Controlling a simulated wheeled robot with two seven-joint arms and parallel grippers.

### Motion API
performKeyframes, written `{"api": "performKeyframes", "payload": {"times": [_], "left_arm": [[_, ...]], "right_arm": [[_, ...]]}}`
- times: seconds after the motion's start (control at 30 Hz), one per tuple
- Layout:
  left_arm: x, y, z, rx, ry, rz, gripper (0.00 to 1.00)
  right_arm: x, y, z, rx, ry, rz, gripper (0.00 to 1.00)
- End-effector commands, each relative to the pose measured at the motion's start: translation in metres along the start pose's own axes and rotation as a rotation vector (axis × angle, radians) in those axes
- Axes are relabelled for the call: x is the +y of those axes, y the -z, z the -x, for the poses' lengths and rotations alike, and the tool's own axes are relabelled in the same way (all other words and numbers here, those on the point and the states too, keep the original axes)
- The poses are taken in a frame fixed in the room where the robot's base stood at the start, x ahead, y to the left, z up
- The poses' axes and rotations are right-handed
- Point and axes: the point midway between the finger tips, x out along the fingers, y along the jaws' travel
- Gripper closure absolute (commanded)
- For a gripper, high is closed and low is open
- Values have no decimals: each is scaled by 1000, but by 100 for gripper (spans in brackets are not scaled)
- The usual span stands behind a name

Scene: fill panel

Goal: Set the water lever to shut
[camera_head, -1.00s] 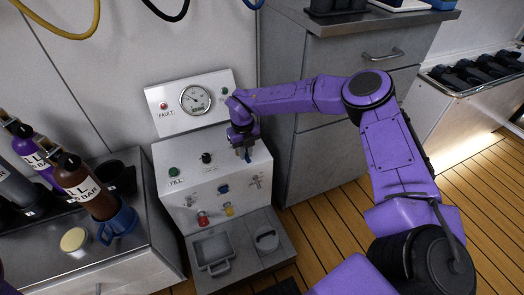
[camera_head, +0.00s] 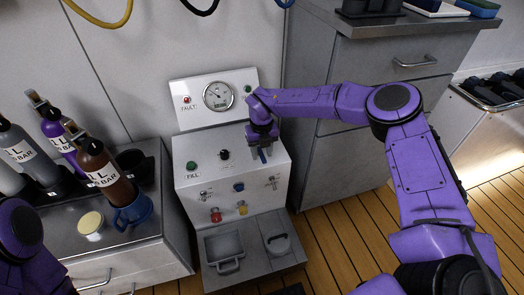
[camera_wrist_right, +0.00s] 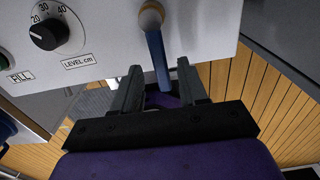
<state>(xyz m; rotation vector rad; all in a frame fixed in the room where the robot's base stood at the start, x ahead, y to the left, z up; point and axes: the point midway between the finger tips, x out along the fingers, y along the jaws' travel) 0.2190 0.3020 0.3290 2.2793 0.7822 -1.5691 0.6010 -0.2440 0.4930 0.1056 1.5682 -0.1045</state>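The water lever (camera_wrist_right: 158,55) is a blue handle on a brass pivot at the panel edge. In the right wrist view it points down the picture, between my right gripper's fingers. A bit of blue at the fingers shows in the head view (camera_head: 263,156). My right gripper (camera_head: 261,152) is open at the right side of the grey fill panel (camera_head: 208,165). In the right wrist view its two dark fingers (camera_wrist_right: 158,82) stand either side of the lever, with gaps visible. My left gripper is not in view; only part of my left arm shows at lower left.
The panel bears a gauge (camera_head: 218,96), a black LEVEL knob (camera_wrist_right: 47,34) and a green FILL button (camera_head: 192,166). Bottles and a blue mug (camera_head: 134,212) stand on the left counter. A grey drawer cabinet (camera_head: 345,150) is close behind my right arm.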

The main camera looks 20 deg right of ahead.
Motion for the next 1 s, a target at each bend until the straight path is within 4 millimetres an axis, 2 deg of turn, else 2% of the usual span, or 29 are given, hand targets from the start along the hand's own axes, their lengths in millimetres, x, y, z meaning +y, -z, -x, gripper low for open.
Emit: {"api": "performKeyframes", "payload": {"times": [0.17, 0.27, 0.5, 0.7, 0.8, 1.0], "left_arm": [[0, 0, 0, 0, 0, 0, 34], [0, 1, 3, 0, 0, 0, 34], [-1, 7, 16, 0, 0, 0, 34], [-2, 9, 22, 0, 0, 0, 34], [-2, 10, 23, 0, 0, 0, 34], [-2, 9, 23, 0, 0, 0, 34]], "right_arm": [[0, 0, 0, 0, 0, 1, 57], [0, 0, 8, -1, 0, 0, 57], [0, -1, 64, -3, 0, 0, 57], [0, 0, 98, -1, 0, 0, 57], [0, 0, 105, -1, 0, 1, 57], [0, 0, 106, 0, 0, 1, 57]]}}
